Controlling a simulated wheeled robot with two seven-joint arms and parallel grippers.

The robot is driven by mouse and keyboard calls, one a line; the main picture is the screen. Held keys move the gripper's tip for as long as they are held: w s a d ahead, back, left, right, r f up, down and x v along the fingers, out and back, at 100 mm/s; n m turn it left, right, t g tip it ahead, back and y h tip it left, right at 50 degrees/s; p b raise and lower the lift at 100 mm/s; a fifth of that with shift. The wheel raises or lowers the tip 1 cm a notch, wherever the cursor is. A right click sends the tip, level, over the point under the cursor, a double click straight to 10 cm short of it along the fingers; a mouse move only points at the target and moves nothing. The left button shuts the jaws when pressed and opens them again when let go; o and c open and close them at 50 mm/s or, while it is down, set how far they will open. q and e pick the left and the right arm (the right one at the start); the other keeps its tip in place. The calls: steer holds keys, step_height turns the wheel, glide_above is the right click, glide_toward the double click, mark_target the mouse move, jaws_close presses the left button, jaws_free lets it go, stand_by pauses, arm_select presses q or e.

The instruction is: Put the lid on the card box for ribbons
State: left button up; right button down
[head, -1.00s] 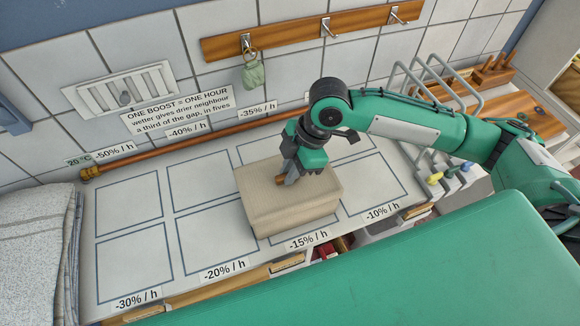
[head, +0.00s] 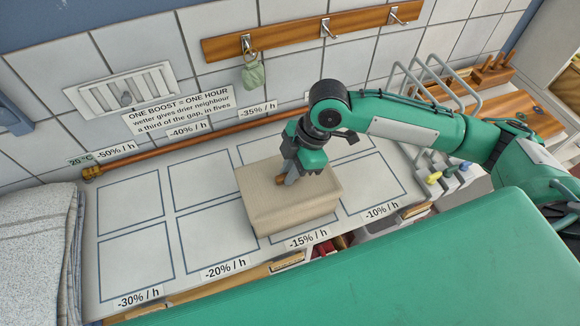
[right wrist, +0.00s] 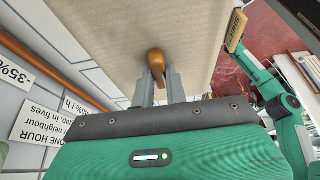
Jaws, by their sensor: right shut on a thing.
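The beige card box (head: 295,219) stands on the white marked counter, over the cells near the -15% / h label. Its beige lid (head: 258,190) lies over the top of the box, roughly lined up with it. I cannot tell whether it is fully seated. My right gripper (head: 283,180) points down at the lid and is shut on its brown wooden knob (right wrist: 157,60). In the right wrist view the fingers (right wrist: 158,88) sit around the knob, and the lid's flat surface (right wrist: 115,30) fills the top middle. The inside of the box is hidden. My left gripper is not in view.
Empty outlined cells (head: 130,205) lie left of the box. A copper pipe (head: 190,139) runs along the tiled wall behind. A folded pale cloth (head: 35,240) lies at far left. Bent metal rails (head: 440,85) stand at right. Shelves (head: 350,236) open below the front edge.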

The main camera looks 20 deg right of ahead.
steer(key=shift+f+p, duration=0.4)
steer(key=shift+f, duration=0.4)
stand_by(1.4)
steer(key=c, duration=0.9)
jaws_free()
steer(key=shift+o, duration=0.2)
steer(key=shift+r, duration=0.15)
steer(key=shift+r+p, duration=3.45)
steer(key=shift+p, duration=0.5)
steer(key=shift+f, duration=0.1)
steer(key=shift+c, duration=0.4)
